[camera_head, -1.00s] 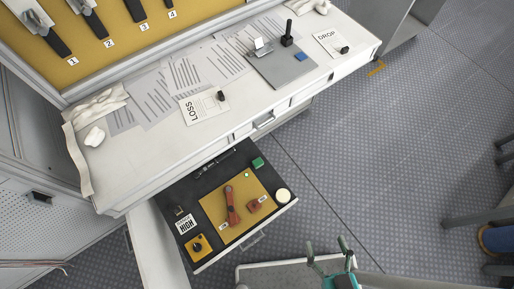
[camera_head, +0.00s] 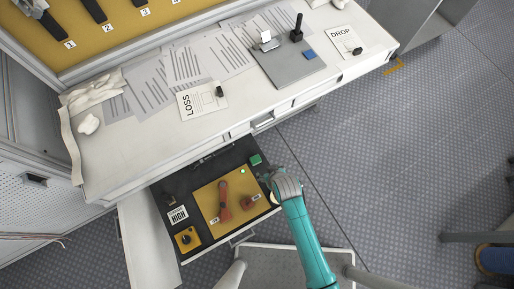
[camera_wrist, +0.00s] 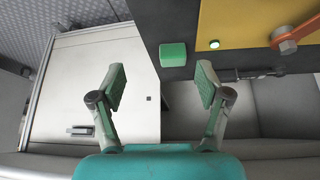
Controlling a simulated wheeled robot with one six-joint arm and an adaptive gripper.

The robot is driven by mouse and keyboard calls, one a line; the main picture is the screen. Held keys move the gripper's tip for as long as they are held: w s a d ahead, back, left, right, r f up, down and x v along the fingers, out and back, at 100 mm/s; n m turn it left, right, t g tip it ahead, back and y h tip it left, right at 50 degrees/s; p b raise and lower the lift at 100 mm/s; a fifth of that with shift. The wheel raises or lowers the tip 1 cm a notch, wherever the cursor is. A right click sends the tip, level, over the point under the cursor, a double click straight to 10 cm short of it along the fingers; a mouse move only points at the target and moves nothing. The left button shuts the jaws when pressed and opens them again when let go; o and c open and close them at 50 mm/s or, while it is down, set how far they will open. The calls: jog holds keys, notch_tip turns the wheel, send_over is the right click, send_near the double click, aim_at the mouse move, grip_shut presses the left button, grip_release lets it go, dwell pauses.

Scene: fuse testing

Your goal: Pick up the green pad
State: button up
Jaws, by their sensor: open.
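The green pad (camera_head: 255,159) is a small green block in the back right corner of the open dark drawer. It also shows in the wrist view (camera_wrist: 173,54), ahead of my gripper and nearer the right finger. My gripper (camera_wrist: 160,88) is open and empty, its two green-padded fingers spread wide. The pad is apart from both fingers. In the head view my teal arm reaches to the drawer's right side, and my gripper (camera_head: 268,177) is small and partly hidden by the wrist there.
The white worktop (camera_head: 130,163) overhangs behind, with papers and a grey plate (camera_head: 290,67).

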jog(key=g, duration=0.1)
send_near(256, 160)
jog(key=shift+w+a+f+n, duration=0.1)
jog(key=shift+a+f+n, duration=0.15)
jog(key=shift+f, duration=0.25)
jog(key=shift+w+a+f+n, duration=0.15)
jog(key=shift+a+f, duration=0.1)
jog(key=shift+f, duration=0.3)
jog(key=shift+x, duration=3.7)
jog(key=shift+w+d, duration=0.15)
jog(key=shift+c, duration=0.2)
jog(key=c, duration=1)
